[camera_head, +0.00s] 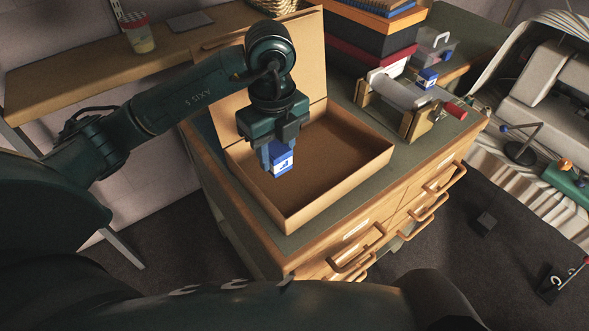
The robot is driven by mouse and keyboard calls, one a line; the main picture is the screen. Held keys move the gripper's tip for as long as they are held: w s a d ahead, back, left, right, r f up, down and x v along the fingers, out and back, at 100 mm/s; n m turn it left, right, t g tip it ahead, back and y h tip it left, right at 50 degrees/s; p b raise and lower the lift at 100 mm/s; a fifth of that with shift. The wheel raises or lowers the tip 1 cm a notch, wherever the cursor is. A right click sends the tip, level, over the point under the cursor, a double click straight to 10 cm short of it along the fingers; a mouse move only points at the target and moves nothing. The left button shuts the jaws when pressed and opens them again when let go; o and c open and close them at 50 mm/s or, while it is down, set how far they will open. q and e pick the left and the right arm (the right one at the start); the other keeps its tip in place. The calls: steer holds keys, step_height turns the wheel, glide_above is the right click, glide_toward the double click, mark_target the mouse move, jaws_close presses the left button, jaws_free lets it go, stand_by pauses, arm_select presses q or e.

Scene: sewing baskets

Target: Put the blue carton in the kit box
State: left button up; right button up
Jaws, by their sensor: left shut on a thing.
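The kit box (350,190) is an open brown box on top of a wooden drawer cabinet, with its lid raised at the back. My left gripper (276,145) points down over the left part of the box and is shut on the blue carton (283,165). The carton is small and blue with a white label. It hangs at or above the box's left inside area; I cannot tell if it touches the floor of the box. My right gripper does not show.
A wooden holder with a roll (405,95) stands right of the box. Stacked boxes (372,38) stand at the back. A jar (138,35) is on the left shelf.

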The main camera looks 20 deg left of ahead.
mark_target(277, 166)
arm_select(q)
step_height(277, 166, down, 4)
step_height(277, 166, down, 4)
steer(key=shift+r+p, duration=0.15)
steer(key=shift+p, duration=0.2)
steer(key=shift+f, duration=0.25)
steer(key=o, duration=0.7)
